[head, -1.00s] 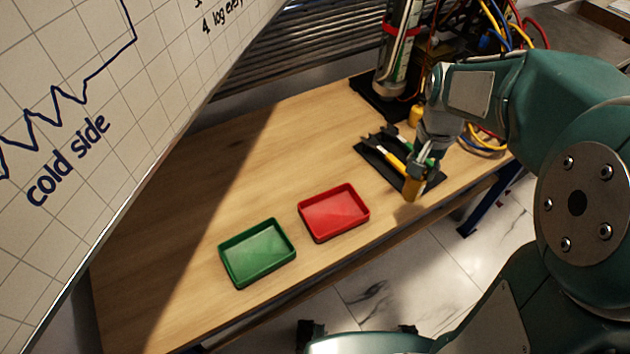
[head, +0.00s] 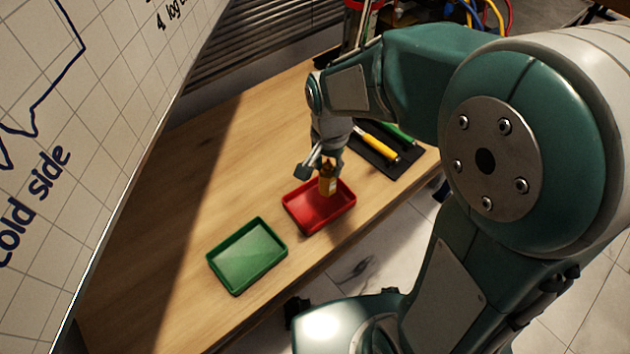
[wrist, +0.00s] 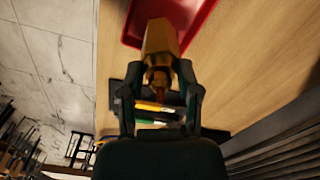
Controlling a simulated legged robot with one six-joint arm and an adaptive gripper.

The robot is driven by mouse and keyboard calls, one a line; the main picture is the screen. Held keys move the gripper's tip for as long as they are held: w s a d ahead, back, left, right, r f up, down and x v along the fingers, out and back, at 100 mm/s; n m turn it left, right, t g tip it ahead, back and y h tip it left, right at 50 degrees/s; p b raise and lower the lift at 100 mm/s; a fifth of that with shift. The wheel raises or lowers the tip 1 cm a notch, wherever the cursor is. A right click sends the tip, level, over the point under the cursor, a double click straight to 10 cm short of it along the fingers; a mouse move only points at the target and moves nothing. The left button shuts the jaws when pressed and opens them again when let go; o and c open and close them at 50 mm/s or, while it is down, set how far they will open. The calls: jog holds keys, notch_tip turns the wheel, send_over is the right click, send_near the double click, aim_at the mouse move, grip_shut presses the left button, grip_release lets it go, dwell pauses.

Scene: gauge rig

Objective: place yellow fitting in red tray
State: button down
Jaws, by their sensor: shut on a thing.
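The yellow fitting (head: 327,180) is held by my gripper (head: 327,166), which is shut on it. In the head view the fitting hangs upright over the right part of the red tray (head: 300,212); I cannot tell whether it touches the tray floor. In the wrist view the fitting (wrist: 160,45) sits between the two fingers of my gripper (wrist: 158,75), with part of the red tray (wrist: 192,12) beyond it. The rest of the tray shows empty.
A green tray (head: 248,257) stands empty to the left of the red one. A black mat (head: 375,158) with yellow-handled and green-handled tools lies to the right. The wooden table (head: 220,160) is clear behind the trays. A whiteboard (head: 60,120) rises at left.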

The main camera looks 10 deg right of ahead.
aim_at(320, 183)
jog(key=f, duration=0.2)
jog(key=a+f, duration=0.1)
jog(key=f, duration=0.2)
jog(key=shift+a+f, duration=0.15)
jog(key=shift+f, duration=0.2)
jog(key=shift+a+f, duration=0.15)
jog(key=shift+a, duration=0.2)
jog(key=shift+d, duration=0.1)
jog(key=shift+c, duration=1.5)
grip_release()
jog(key=shift+d+f, duration=0.1)
jog(key=shift+d, duration=0.15)
jog(key=shift+a, duration=0.15)
